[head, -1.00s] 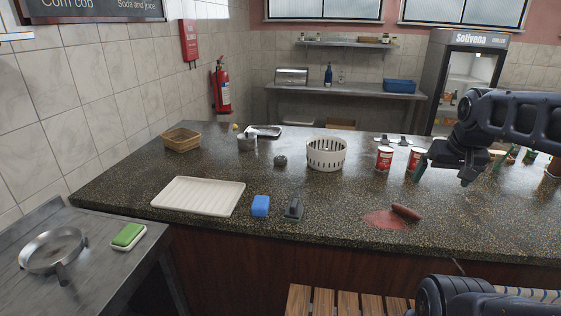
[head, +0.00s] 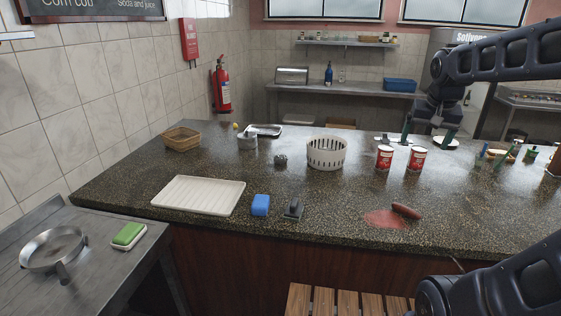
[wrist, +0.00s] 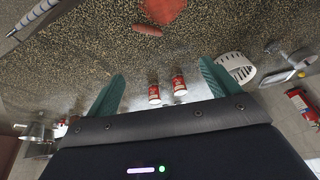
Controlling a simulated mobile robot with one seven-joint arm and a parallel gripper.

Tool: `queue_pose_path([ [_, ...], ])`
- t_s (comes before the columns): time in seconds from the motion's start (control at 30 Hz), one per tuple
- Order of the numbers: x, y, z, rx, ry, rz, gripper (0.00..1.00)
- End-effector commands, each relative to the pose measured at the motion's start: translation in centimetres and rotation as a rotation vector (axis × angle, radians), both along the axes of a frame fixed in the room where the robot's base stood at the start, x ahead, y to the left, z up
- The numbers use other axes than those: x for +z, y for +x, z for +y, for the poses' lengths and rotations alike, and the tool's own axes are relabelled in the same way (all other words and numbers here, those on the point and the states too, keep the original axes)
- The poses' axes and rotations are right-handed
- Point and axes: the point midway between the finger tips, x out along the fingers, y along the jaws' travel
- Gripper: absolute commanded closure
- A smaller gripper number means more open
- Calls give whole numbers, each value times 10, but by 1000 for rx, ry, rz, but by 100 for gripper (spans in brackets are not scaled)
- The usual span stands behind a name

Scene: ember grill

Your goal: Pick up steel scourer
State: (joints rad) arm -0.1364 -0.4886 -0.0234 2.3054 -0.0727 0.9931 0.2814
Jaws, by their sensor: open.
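The steel scourer (head: 281,160) is a small, dark grey, rough lump on the speckled counter, just left of the white slotted basket (head: 326,153) in the head view. A small dark lump beside the basket in the wrist view (wrist: 272,47) looks like the same scourer. My gripper (head: 428,132) is open and empty, above the counter's right part, well to the right of the scourer. Its green fingers stand wide apart in the wrist view (wrist: 160,85), with the two red cans between them.
Two red cans (head: 384,157) (head: 416,159) stand right of the basket. A metal pot (head: 247,142) and a wicker basket (head: 181,139) are further left. A white tray (head: 200,195), blue block (head: 260,205) and dark object (head: 294,209) lie near the front edge. Counter around the scourer's front is clear.

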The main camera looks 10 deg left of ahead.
Motion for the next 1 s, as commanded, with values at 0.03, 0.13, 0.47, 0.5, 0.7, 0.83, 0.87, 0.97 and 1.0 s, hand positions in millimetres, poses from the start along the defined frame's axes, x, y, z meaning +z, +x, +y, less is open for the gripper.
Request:
queue_pose_path([
  [0.03, 3, 16, 6, -10, 1, 10, 12],
  [0.13, 10, 44, 17, -45, 3, 22, 12],
  [0.47, 17, 139, 67, -161, -2, 53, 12],
  [0.5, 16, 150, 74, -175, -3, 57, 12],
  [0.7, 8, 204, 116, -246, -17, 64, 12],
  [0.83, -2, 237, 146, -291, -27, 62, 12],
  [0.87, -4, 245, 154, -301, -30, 61, 12],
  [0.97, -15, 268, 180, -337, -40, 58, 12],
  [1.0, -20, 277, 191, -350, -44, 56, 12],
])
